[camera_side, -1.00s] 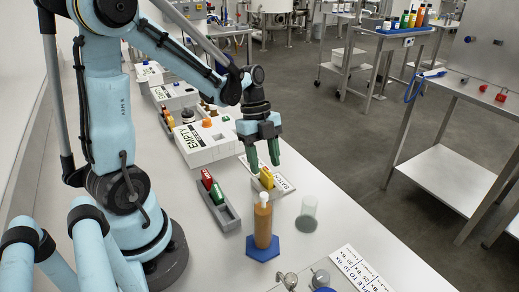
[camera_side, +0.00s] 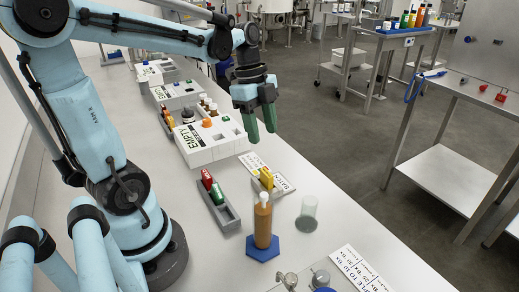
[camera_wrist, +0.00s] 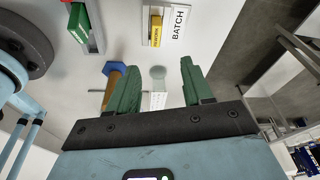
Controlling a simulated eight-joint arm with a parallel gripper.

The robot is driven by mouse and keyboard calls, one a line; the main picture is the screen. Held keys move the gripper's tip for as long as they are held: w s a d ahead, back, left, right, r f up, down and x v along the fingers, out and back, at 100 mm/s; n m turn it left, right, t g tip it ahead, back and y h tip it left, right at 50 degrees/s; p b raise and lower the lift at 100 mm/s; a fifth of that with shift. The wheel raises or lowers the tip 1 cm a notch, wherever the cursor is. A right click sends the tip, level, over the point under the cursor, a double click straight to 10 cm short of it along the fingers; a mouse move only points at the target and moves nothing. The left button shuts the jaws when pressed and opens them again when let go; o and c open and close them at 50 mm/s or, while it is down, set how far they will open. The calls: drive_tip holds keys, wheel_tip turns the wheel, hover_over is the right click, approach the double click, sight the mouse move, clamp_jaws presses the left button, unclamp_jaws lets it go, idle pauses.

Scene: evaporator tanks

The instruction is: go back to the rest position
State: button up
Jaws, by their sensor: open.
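My gripper (camera_side: 262,122) is raised above the bench in the side view, with its two green fingers pointing down. In the wrist view my gripper (camera_wrist: 160,90) shows its green fingers wide apart with nothing between them. It is clear of every object. The yellow tag (camera_side: 266,179) stands in its holder on the "BATCH" plate (camera_side: 283,184), below the gripper. The yellow tag also shows in the wrist view (camera_wrist: 156,30).
A grey rack (camera_side: 217,209) holds a red and a green tag. A brown bottle (camera_side: 262,222) stands on a blue hexagonal base (camera_side: 262,249), with a clear beaker (camera_side: 307,213) to its right. A white box marked "EMPTY" (camera_side: 200,147) lies behind. The air around the gripper is free.

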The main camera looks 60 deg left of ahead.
drive_tip(key=s+d+n+t+y, duration=0.1)
drive_tip(key=d+n+t, duration=0.5)
drive_tip(key=n, duration=0.8)
drive_tip(key=shift+s+d+f+n+y, duration=0.35)
drive_tip(key=shift+d+f+n+y, duration=0.1)
drive_tip(key=shift+d+y, duration=0.35)
